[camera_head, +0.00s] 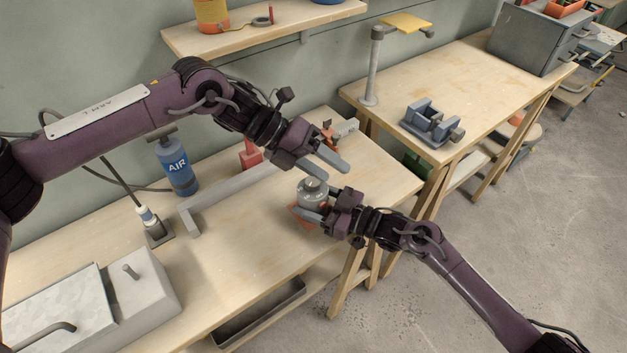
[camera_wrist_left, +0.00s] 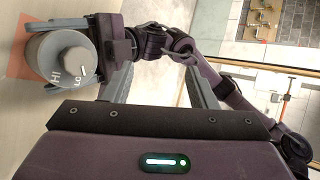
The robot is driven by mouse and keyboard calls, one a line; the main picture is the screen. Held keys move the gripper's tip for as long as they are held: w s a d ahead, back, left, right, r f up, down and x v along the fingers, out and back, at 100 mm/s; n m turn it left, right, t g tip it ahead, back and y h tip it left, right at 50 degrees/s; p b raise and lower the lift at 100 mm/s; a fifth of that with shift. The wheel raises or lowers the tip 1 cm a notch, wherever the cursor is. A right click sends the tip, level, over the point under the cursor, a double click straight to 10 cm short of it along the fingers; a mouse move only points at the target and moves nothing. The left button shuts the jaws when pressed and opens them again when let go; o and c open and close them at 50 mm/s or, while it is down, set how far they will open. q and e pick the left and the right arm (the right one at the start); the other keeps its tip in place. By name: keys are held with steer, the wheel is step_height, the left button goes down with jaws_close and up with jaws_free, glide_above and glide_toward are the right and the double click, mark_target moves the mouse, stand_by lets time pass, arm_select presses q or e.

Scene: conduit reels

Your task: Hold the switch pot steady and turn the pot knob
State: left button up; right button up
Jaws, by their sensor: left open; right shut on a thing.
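The switch pot (camera_head: 313,196) is a round grey body standing on an orange-red patch (camera_head: 297,217) on the wooden bench. Its pot knob (camera_head: 313,185) is a lighter grey cap on top; in the left wrist view the knob (camera_wrist_left: 77,62) has a white pointer line, with "HI" and "LO" marked beside it on the pot (camera_wrist_left: 50,55). My right gripper (camera_head: 318,212) is shut on the pot's body from the right side. My left gripper (camera_head: 330,167) is open and empty, just above and to the right of the knob, apart from it.
A grey bar (camera_head: 235,188) lies along the bench behind the pot. A blue AIR bottle (camera_head: 177,168) stands at the back left, and a grey box (camera_head: 140,285) at the front left. A second bench (camera_head: 455,75) with a vise (camera_head: 432,123) stands to the right.

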arm_select(q)
steer(key=w+a+n+t+h, duration=0.2)
steer(key=a+n+t+h, duration=0.45)
steer(key=n, duration=1.85)
steer(key=g, duration=0.1)
glide_toward(313, 180)
steer(key=d, duration=0.1)
steer(key=f, duration=0.1)
steer(key=d, duration=0.1)
steer(key=shift+w+d+f+h, duration=0.2)
steer(key=shift+w+d+h, duration=0.1)
steer(key=shift+w+h, duration=0.05)
steer(key=d, duration=0.2)
steer(key=w+d, duration=0.1)
steer(key=d, duration=0.4)
steer(key=shift+w+d+r, duration=0.15)
steer(key=shift+r, duration=0.1)
steer(key=shift+c, duration=0.4)
steer(key=c, duration=0.9)
steer(key=shift+g, duration=0.35)
